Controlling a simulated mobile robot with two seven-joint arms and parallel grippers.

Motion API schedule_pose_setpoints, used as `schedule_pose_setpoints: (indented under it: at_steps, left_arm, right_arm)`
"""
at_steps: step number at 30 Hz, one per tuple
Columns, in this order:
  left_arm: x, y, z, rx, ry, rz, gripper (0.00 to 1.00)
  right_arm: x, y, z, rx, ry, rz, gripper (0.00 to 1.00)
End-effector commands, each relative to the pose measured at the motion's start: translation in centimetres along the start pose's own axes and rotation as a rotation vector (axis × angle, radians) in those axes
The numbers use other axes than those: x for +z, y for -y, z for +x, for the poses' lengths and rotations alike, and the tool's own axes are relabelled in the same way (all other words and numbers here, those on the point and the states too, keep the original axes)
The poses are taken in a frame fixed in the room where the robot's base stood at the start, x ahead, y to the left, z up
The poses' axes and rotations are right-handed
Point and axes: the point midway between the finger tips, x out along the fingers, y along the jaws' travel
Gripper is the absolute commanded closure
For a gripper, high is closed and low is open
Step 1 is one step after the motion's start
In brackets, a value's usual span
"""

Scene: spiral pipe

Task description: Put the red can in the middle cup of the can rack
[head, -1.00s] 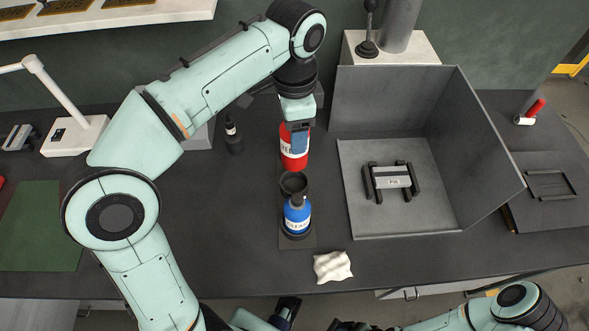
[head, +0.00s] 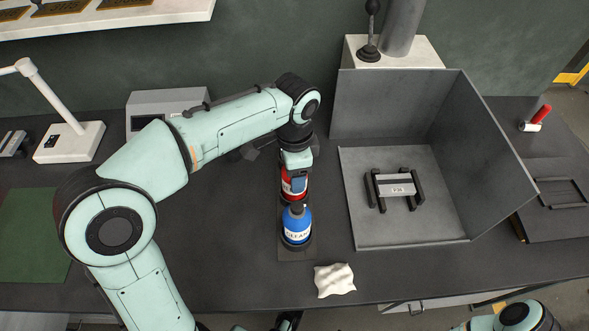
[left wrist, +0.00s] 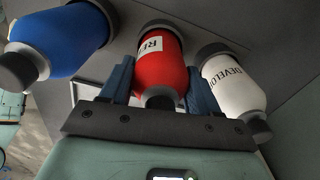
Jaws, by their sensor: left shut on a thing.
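The red can (head: 293,184) is upright between the fingers of my left gripper (head: 294,180), which is shut on it. In the left wrist view the red can (left wrist: 160,65) sits between both blue fingers (left wrist: 160,88), with a dark cup ring around its base. It stands between the blue can (left wrist: 62,40) and the white can (left wrist: 232,82), at the middle cup (left wrist: 158,25) of the rack. I cannot tell whether it is fully down. The blue can (head: 297,226) is in the near cup of the can rack (head: 297,254). The white can is hidden in the head view.
A grey open-sided box (head: 360,226) with a small dark-legged object (head: 395,188) stands right of the rack. A crumpled white cloth (head: 334,280) lies near the table's front edge. A lamp (head: 70,141) and green mat (head: 32,235) are at the left.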

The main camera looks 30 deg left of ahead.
Motion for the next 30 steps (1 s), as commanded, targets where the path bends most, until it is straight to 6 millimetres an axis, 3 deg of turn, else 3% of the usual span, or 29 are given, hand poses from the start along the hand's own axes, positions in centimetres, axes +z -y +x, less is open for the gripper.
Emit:
schedule_pose_setpoints:
  at_steps: [5, 6, 8, 20, 30]
  left_arm:
    - [0.0, 0.0, 0.3, 0.0, -0.001, 0.0, 0.88]
    - [0.0, 0.0, 0.3, 0.0, 0.0, 0.0, 0.32]
    - [0.0, 0.0, 0.3, 0.0, 0.0, 0.0, 0.13]
    - [-0.1, 0.0, -0.5, -0.001, -0.002, 0.0, 0.13]
    - [-0.1, 0.1, -7.4, -0.003, -0.005, 0.001, 0.13]
  right_arm:
    - [-0.1, 0.0, 0.1, 0.0, -0.002, 0.0, 0.1]
    - [-0.1, 0.0, 0.1, 0.0, -0.002, 0.0, 0.1]
    - [-0.1, 0.0, 0.1, 0.0, -0.002, 0.0, 0.1]
    - [0.0, 0.0, -0.1, 0.0, 0.001, 0.0, 0.1]
    - [0.4, 0.4, -1.6, 0.002, 0.009, 0.0, 0.1]
